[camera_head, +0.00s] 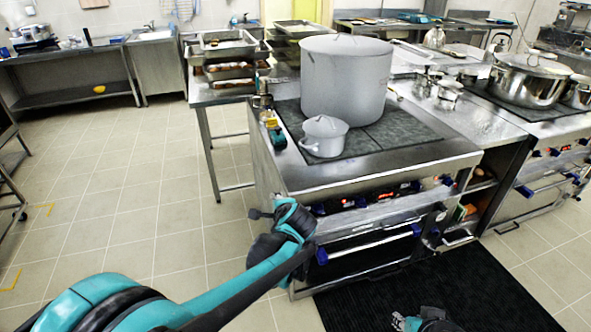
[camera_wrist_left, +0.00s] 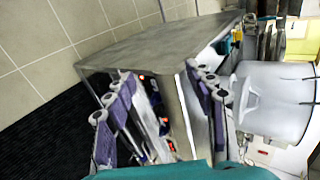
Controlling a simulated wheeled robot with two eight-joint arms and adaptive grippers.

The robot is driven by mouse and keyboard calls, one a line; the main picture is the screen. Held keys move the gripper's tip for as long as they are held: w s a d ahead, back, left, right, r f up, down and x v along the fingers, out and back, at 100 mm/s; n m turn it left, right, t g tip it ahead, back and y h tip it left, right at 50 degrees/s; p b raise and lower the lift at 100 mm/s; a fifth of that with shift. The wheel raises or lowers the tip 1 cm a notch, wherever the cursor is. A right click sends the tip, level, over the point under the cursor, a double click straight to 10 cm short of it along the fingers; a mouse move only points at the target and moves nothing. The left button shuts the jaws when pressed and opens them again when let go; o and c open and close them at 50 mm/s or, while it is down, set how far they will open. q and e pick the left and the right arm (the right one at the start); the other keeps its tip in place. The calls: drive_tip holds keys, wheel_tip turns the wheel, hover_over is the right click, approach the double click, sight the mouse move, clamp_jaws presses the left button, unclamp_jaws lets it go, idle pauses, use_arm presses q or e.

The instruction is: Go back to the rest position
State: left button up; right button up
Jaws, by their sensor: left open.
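My left arm reaches in from the left of the head view, and its wrist (camera_head: 292,222) is in front of the stove's (camera_head: 265,185) left front corner. In the left wrist view my left gripper (camera_wrist_left: 162,105) has its fingers spread wide, with nothing between them but the stove front behind. In the head view its fingers are hard to make out. A teal and black part of my right arm (camera_head: 425,322) shows at the bottom edge over the dark mat; its fingers cannot be made out.
A big grey stockpot (camera_head: 345,85) and a small lidded pot (camera_head: 323,138) stand on the stove's hob. Stacked trays (camera_head: 228,45) fill the side table behind. Another steel pot (camera_head: 530,82) is at right. The tiled floor (camera_head: 110,190) at left is clear.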

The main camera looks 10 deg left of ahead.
use_arm(q)
drive_tip(key=s+f+n+g+h, duration=0.1)
drive_tip(key=s+n+h, duration=0.3)
drive_tip(key=s+n, duration=0.9)
drive_tip(key=s+g, duration=0.1)
drive_tip(key=s, duration=1.2)
drive_tip(key=shift+s+a+f+h, duration=0.15)
drive_tip(key=shift+s+a+h, duration=0.1)
drive_tip(key=shift+h, duration=0.15)
